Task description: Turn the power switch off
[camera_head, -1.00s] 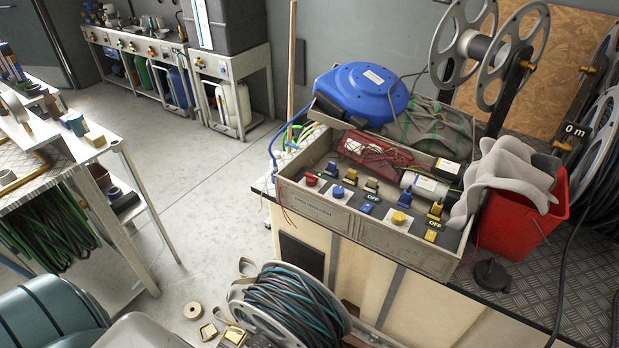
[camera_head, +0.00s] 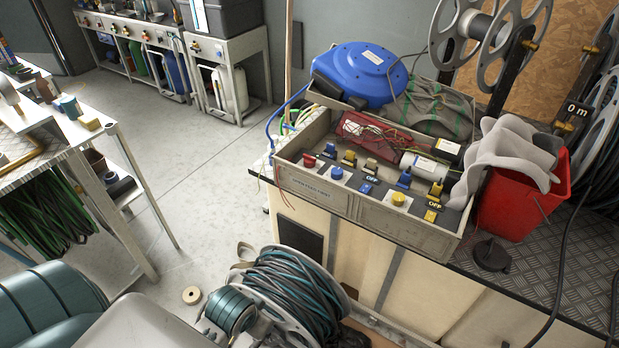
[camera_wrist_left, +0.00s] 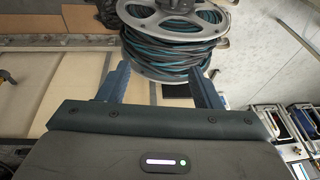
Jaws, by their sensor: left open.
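The grey control box (camera_head: 405,228) stands on the bench. Its sloped front has a red button (camera_head: 309,161), a blue button (camera_head: 336,173), a yellow button (camera_head: 398,198) and several blue and yellow toggle switches, among them a blue one (camera_head: 404,181) and a yellow one (camera_head: 436,189). OFF labels (camera_head: 371,179) show by some of them. I cannot tell which is the power switch. My left gripper (camera_wrist_left: 159,72) is open and empty in the left wrist view, with a hose reel (camera_wrist_left: 172,45) beyond its fingers. No switch is between them. My right gripper is out of view.
The hose reel (camera_head: 290,292) sits below the bench front. A red bucket (camera_head: 520,205) with grey cloth stands right of the box, and a blue reel (camera_head: 360,75) behind it. A shelf table (camera_head: 120,175) stands at left. The floor between is mostly clear.

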